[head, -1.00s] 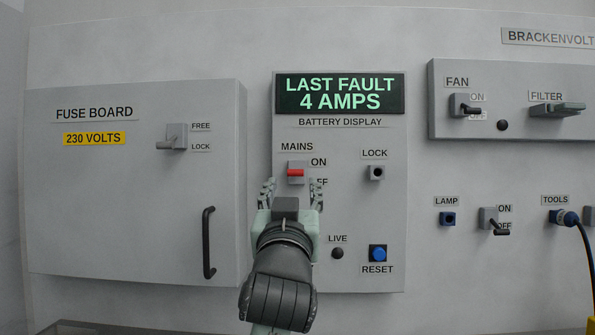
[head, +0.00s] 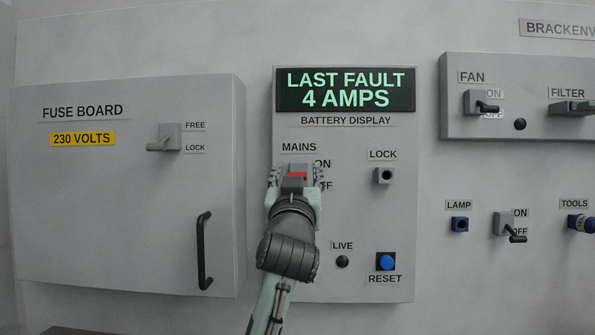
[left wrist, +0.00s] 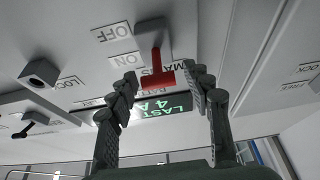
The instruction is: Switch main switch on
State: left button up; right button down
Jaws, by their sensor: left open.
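The MAINS switch (head: 298,174) is a grey block with a red lever handle, on the grey panel under the battery display. ON and OFF labels are to its right, partly hidden by my gripper. My left gripper (head: 296,178) is open, with one finger on each side of the switch. In the left wrist view, the red T-shaped handle (left wrist: 157,81) lies between the open fingers (left wrist: 163,82), with gaps on both sides. That view is roughly upside down. My right gripper is not in view.
The display (head: 345,90) reads LAST FAULT 4 AMPS. A LOCK socket (head: 384,176) is right of the switch, with a blue RESET button (head: 386,262) lower down. The fuse board (head: 125,220) with its handle (head: 205,250) projects at the left.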

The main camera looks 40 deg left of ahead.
pick_arm(q)
jog(key=shift+c, duration=0.2)
grip_shut()
jog(key=shift+r+g+h, duration=0.3)
jog(key=shift+r+g, duration=0.15)
jog(key=shift+g, duration=0.05)
jog(key=shift+w+a+r+g+h, duration=0.1)
jog(key=shift+w+r+g+h, duration=0.1)
jog(key=shift+r+g+h, duration=0.45)
jog(key=shift+w+a+r+g+h, duration=0.15)
jog(key=shift+w+g+h, duration=0.1)
jog(key=shift+g+h, duration=0.6)
jog(key=shift+o, duration=0.2)
grip_release()
